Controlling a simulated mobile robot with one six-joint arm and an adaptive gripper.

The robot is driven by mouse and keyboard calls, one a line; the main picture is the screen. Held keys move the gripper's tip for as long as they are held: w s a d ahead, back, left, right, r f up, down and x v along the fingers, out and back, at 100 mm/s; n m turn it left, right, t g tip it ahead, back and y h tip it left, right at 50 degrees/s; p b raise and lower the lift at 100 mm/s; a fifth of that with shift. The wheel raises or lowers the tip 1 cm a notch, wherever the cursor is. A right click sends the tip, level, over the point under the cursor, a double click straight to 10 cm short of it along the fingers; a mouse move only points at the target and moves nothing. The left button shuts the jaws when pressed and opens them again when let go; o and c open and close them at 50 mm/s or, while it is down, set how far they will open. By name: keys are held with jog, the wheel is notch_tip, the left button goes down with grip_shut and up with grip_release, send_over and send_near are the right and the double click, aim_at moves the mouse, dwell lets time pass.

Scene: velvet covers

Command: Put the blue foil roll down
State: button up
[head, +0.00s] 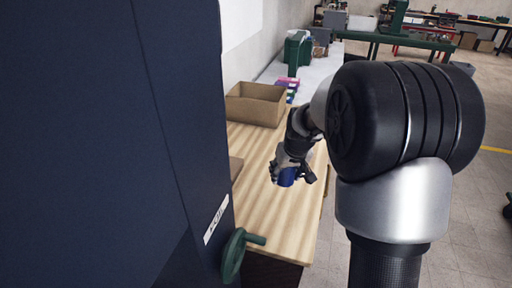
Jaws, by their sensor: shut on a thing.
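The blue foil roll (287,177) is held between the fingers of my gripper (291,177). Only a small blue part of it shows; the fingers hide the rest. My gripper points down over the wooden tabletop (282,222), near its right edge. I cannot tell whether the roll touches the wood or hangs just above it.
A large dark blue cabinet (100,140) with a green handle (234,255) fills the left side. An open cardboard box (256,104) stands farther back on the wooden top, with small coloured boxes (289,85) behind it. The tabletop's front part is bare.

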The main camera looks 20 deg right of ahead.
jog(key=w+d, duration=0.1)
jog(key=d, duration=0.3)
jog(key=f+b, duration=0.1)
jog(key=f, duration=0.3)
jog(key=f+b, duration=0.2)
jog(key=f, duration=0.3)
jog(key=f+b, duration=0.1)
jog(key=f, duration=0.3)
jog(key=shift+w+d+f+b, duration=0.1)
jog(key=shift+w+f+b, duration=0.15)
jog(key=shift+b, duration=0.05)
jog(key=shift+f+b, duration=0.85)
jog(key=shift+f, duration=1.6)
jog(key=shift+f, duration=0.15)
jog(key=o, duration=1.2)
jog(key=shift+c, duration=0.2)
